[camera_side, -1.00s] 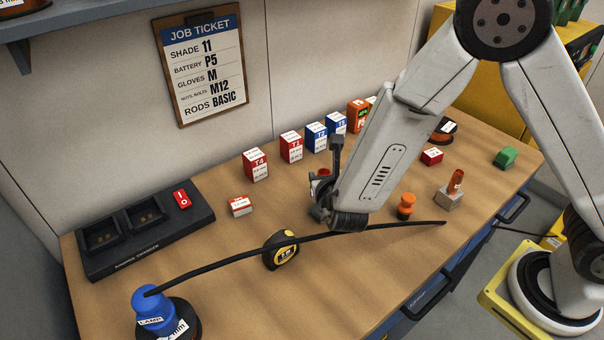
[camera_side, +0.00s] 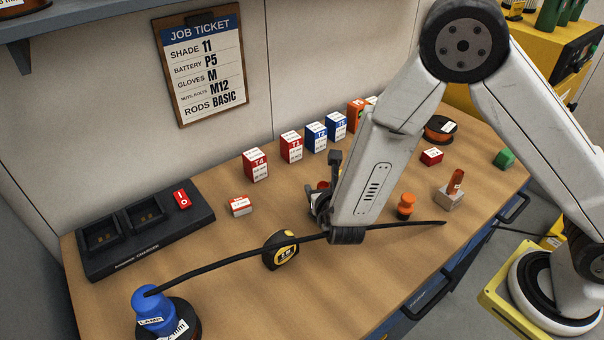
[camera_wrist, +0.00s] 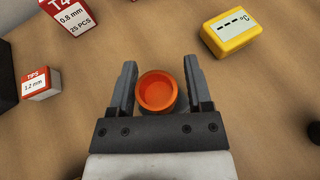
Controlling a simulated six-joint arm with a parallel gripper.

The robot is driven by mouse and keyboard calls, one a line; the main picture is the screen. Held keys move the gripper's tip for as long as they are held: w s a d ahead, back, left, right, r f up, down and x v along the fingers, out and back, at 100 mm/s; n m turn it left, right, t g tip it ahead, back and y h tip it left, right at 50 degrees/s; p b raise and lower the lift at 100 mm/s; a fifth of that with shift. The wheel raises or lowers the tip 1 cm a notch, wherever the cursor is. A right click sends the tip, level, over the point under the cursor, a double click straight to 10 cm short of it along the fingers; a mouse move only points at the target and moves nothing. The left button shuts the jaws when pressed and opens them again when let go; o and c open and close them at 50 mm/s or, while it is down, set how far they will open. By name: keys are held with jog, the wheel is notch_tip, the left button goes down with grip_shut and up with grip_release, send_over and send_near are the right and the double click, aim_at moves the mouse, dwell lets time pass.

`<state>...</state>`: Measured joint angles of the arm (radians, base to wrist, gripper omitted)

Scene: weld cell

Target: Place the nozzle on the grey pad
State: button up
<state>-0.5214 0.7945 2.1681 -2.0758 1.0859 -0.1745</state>
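An orange, round, hollow cup-like piece (camera_wrist: 157,92), possibly the nozzle, sits between the fingers of my gripper (camera_wrist: 157,88) in the wrist view. The fingers are apart, with a small gap on each side of it. In the side view my gripper (camera_side: 322,190) is low over the middle of the bench, and a bit of red-orange (camera_side: 322,185) shows behind it. I cannot tell whether this block is the grey pad; no other grey pad is plain.
A yellow meter (camera_wrist: 232,29), a T4 box (camera_wrist: 70,15) and a TIPS box (camera_wrist: 40,84) stand around the gripper. A tape measure (camera_side: 281,250) and a lamp's long black arm (camera_side: 220,259) lie in front. An orange knob (camera_side: 406,204) stands right. A charger (camera_side: 150,233) is left.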

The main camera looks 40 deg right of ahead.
jog(key=shift+r, duration=0.2)
dwell(0.3)
jog(key=v, duration=1.2)
jog(key=shift+d, duration=0.15)
dwell(0.4)
